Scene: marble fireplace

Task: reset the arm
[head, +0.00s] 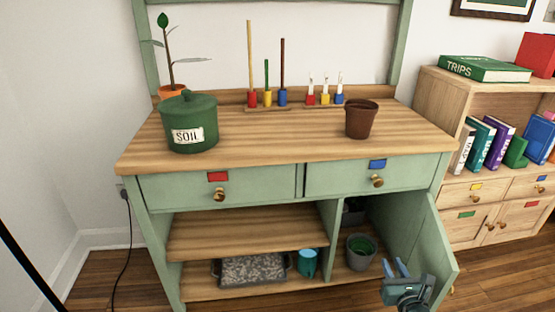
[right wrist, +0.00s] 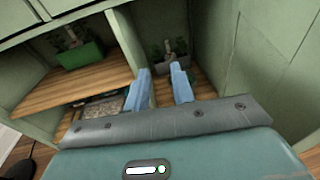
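My right gripper (head: 395,266) is in front of the open right-hand compartment of the green workbench, left of its open door (head: 420,240). Its two light blue fingers are apart with nothing between them, so it is open and empty. In the right wrist view the fingers (right wrist: 158,80) point into the cabinet, with a gap between them. A grey pot (head: 361,253) stands inside that compartment, behind and left of the gripper. My left gripper is in neither view.
The benchtop (head: 260,132) holds a green SOIL pot (head: 190,125), a brown pot (head: 361,118) and colored tools. A tray (head: 253,270) and blue cup (head: 307,263) are on the bottom shelf. A green planter (right wrist: 80,54) shows in the wrist view. A bookcase (head: 450,110) stands right.

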